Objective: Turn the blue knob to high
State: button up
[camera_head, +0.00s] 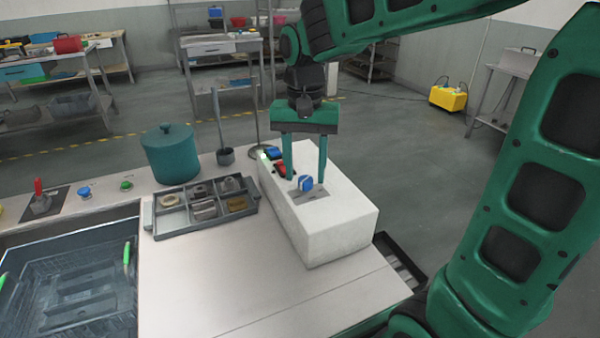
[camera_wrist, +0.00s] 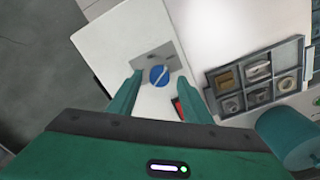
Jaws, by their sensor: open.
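The blue knob (camera_head: 305,183) sits on a grey plate (camera_head: 312,195) on top of a white box (camera_head: 340,222). In the wrist view the open fingers (camera_wrist: 154,98) show a gap around the knob, and I see no contact. The marks on the plate are too small to read.
A red switch (camera_head: 282,170) and other small controls sit on the box behind the knob. A divided grey tray (camera_head: 207,221) of parts, a teal lidded pot (camera_head: 170,153) and a sunken tank (camera_head: 70,285) lie left. The bench front is clear.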

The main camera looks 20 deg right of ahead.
aim_at(304, 178)
notch_tip(304, 178, up, 10)
jog(key=shift+w+f, duration=0.15)
jog(key=shift+f, duration=0.05)
jog(key=shift+a, duration=0.1)
dwell(0.5)
